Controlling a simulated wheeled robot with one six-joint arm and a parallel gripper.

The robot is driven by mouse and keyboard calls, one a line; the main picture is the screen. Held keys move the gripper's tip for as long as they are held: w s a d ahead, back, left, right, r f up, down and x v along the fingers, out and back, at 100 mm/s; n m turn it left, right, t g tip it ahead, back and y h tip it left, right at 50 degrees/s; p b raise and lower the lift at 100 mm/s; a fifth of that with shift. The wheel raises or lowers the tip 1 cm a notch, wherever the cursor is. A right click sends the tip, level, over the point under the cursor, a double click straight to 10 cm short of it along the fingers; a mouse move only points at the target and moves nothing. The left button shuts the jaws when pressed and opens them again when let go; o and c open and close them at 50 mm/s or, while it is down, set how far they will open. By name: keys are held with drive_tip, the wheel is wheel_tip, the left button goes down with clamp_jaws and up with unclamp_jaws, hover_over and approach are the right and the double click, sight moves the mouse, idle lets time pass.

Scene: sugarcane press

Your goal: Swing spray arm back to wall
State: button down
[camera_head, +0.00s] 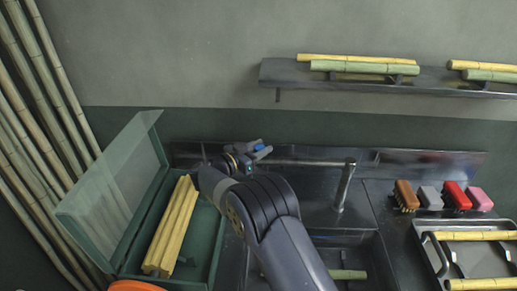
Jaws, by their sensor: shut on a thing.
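The spray arm (305,162) is a thin metal bar that runs left from the top of a short upright post (344,188) behind the sink. It lies roughly along the back wall, in front of the dark metal backsplash (420,163).
A green box (205,250) with a clear raised lid holds peeled yellow canes (174,228) at left. The sink (375,262) holds a cane piece (348,274). Brushes (406,195) and a cane tray (432,250) stand right. A wall shelf (290,74) hangs above.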

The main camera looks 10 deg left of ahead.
drive_tip(key=shift+w+r, duration=0.15)
drive_tip(key=shift+r, duration=0.1)
drive_tip(key=c, duration=1.4)
unclamp_jaws()
drive_tip(key=shift+o, duration=0.8)
drive_tip(key=shift+w+f, duration=0.15)
drive_tip(key=shift+w, duration=0.05)
drive_tip(key=shift+o, duration=1)
drive_tip(key=b+v, duration=0.2)
drive_tip(key=v, duration=0.9)
drive_tip(key=shift+b, duration=0.3)
drive_tip(key=shift+w+d, duration=0.1)
